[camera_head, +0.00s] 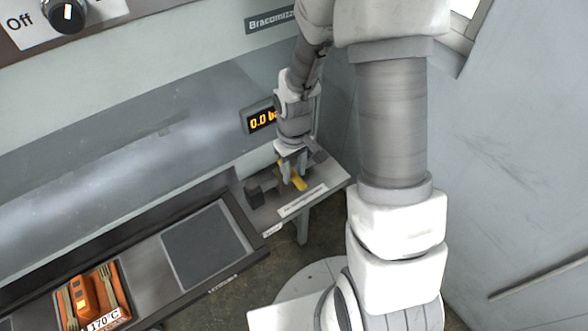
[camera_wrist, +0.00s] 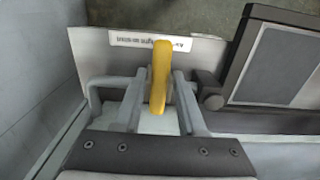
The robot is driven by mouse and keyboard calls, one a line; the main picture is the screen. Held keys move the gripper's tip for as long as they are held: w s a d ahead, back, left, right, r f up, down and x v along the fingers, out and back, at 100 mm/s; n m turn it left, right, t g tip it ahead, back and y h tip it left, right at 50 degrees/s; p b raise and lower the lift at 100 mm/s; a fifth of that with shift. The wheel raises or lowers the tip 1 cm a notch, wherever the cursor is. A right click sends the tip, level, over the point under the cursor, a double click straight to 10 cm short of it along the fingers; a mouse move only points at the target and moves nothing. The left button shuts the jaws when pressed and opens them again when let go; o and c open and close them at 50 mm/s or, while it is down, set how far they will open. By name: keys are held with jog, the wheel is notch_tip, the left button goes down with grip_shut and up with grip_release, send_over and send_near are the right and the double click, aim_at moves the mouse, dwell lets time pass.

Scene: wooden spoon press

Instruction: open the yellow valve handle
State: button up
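The yellow valve handle (camera_head: 298,179) is on a small grey shelf at the right end of the machine. In the wrist view the yellow handle (camera_wrist: 160,72) runs up the middle of the picture. My gripper (camera_head: 292,168) is down at the handle, and in the wrist view my gripper (camera_wrist: 159,88) has one finger on each side of it. Narrow gaps show between the fingers and the handle, so it looks open around the handle and not shut on it. The handle's pivot is partly hidden by the gripper.
A dark block (camera_head: 254,192) sits left of the handle. An orange display (camera_head: 262,120) is on the wall above. A flat grey plate (camera_head: 207,245) and a tray with wooden cutlery (camera_head: 88,299) are lower left. A grey wall stands at right.

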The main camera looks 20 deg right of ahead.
grip_shut()
dwell(1.1)
